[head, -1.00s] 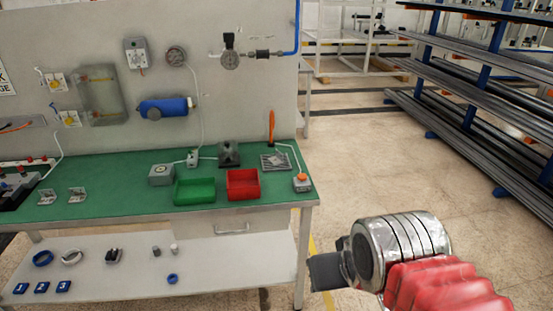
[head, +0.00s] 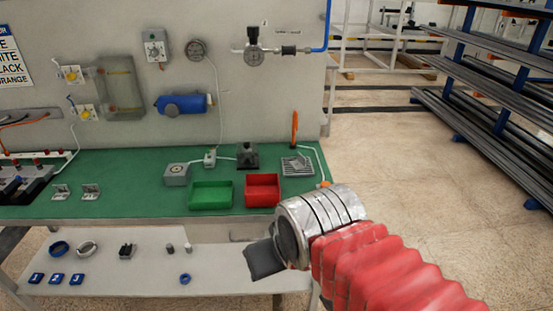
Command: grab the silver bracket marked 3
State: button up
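Two small silver brackets stand on the left part of the green bench top, a left one (head: 61,192) and a right one (head: 91,191). No number is readable on either, so I cannot tell which is marked 3. My gripper (head: 264,261) shows as a dark grey block in front of the bench's lower right part, well to the right of both brackets. Its fingers are not distinct, and nothing shows held in it.
A green bin (head: 211,195) and a red bin (head: 262,190) sit near the bench's front edge. Blue numbered tiles (head: 56,279), rings and small parts lie on the lower shelf (head: 140,284). Open floor (head: 400,170) lies right of the bench, before a rack of bars (head: 490,120).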

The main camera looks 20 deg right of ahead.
aim_at(300, 164)
jog(key=u, duration=0.15)
jog(key=i, duration=1.4)
jog(key=z, duration=0.7)
